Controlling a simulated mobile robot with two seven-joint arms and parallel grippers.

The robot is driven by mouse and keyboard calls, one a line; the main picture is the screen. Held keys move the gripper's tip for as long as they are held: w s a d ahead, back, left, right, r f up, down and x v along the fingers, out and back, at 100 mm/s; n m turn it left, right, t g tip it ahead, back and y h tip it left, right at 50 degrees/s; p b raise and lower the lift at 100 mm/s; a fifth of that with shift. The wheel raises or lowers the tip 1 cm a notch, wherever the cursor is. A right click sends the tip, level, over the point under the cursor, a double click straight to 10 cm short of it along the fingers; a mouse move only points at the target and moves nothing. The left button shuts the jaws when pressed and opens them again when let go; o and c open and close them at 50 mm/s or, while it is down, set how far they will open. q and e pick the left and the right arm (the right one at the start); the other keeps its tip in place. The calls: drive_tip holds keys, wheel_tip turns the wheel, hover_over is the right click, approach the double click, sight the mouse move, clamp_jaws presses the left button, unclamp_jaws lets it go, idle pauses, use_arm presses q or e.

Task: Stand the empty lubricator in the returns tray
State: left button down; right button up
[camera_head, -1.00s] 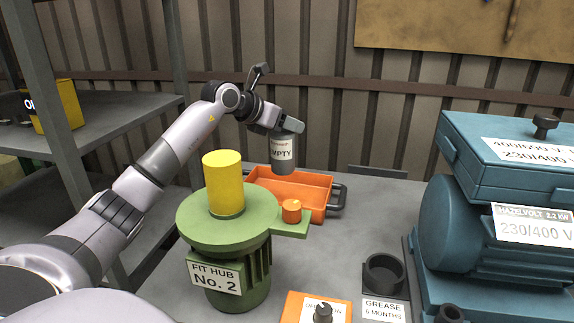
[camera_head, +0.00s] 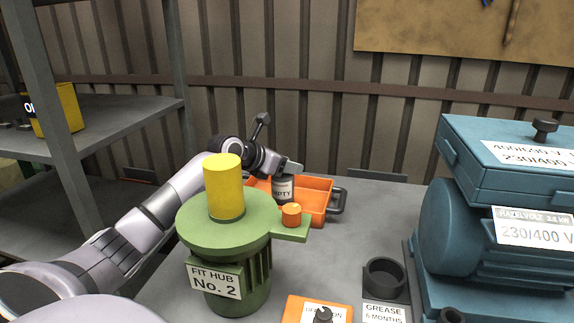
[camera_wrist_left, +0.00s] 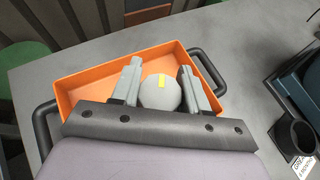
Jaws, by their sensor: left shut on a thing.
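The empty lubricator (camera_head: 282,186) is a grey cylinder with an "EMPTY" label. In the head view it is upright and low at the orange returns tray (camera_head: 318,187), its lower end hidden behind the green hub. My left gripper (camera_head: 290,169) is shut on its upper part. In the left wrist view the two fingers of the gripper (camera_wrist_left: 158,85) lie on either side of the lubricator's round grey top (camera_wrist_left: 160,93), inside the outline of the orange tray (camera_wrist_left: 88,86). I cannot tell whether its base touches the tray floor. My right gripper is not in view.
A green hub (camera_head: 230,222) marked "FIT HUB No. 2" with a yellow cylinder (camera_head: 223,185) stands in front of the tray, an orange knob (camera_head: 291,214) on its side arm. A black cup (camera_head: 384,277) and a blue motor (camera_head: 459,231) are at the right. Bare table lies right of the tray.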

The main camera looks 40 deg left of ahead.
use_arm(q)
drive_tip(key=shift+f, duration=0.1)
drive_tip(key=c, duration=0.6)
unclamp_jaws()
drive_tip(key=shift+o, duration=0.2)
drive_tip(key=shift+s, duration=0.1)
drive_tip(key=shift+s+a+r, duration=0.15)
drive_tip(key=shift+s+r, duration=0.1)
drive_tip(key=shift+s, duration=0.05)
drive_tip(key=b+v, duration=0.2)
drive_tip(key=v, duration=0.9)
